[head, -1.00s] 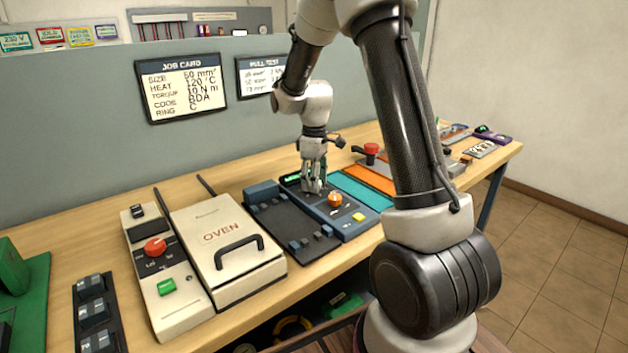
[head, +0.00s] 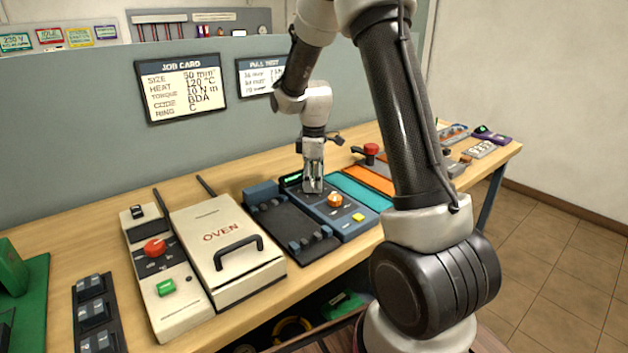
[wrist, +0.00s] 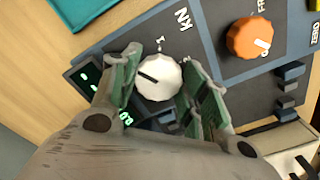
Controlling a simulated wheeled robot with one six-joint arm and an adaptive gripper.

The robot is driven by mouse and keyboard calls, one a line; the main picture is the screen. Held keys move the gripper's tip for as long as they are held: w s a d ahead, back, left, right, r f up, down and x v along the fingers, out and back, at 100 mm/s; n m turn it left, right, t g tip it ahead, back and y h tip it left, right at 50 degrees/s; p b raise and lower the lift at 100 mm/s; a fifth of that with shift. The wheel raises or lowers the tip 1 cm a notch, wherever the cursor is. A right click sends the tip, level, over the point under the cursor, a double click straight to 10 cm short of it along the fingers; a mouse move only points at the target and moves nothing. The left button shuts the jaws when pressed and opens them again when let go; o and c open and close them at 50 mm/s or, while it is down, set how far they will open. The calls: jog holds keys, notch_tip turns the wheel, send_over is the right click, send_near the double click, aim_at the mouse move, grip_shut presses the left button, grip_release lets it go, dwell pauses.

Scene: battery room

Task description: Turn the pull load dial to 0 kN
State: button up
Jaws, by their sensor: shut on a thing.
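The pull load dial, a white scalloped knob (wrist: 159,80) with a dark pointer line, sits on the dark blue pull test panel (wrist: 220,30) beside the letters "kN". In the wrist view its pointer aims to the upper left, and a "1" mark stands above the knob. My gripper (wrist: 160,84) has its green-padded fingers on both sides of the knob, shut on it. In the head view my gripper (head: 313,188) points down onto the panel and hides the knob. A small green-lit display (wrist: 88,77) is partly covered by a finger; its reading cannot be made out.
An orange knob (wrist: 250,38) is close by on the same panel, with a yellow button (head: 358,217) near it. The oven (head: 222,250) stands to the left. A teal mat (head: 358,190) and a red-topped device (head: 370,152) lie to the right.

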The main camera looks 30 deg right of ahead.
jog(key=o, duration=1)
notch_tip(320, 180, up, 12)
dwell(0.3)
jog(key=s+r+m+t, duration=0.1)
jog(key=s+r+m, duration=0.1)
jog(key=s, duration=0.7)
jog(key=s+r+m+t, duration=0.2)
jog(key=s+m, duration=0.3)
jog(key=s, duration=0.5)
jog(key=s+r+m+t, duration=0.1)
jog(key=s+r+m, duration=0.2)
jog(key=s, duration=0.7)
jog(key=shift+a+r+m, duration=0.15)
jog(key=shift+a+m, duration=0.3)
jog(key=shift+m, duration=0.25)
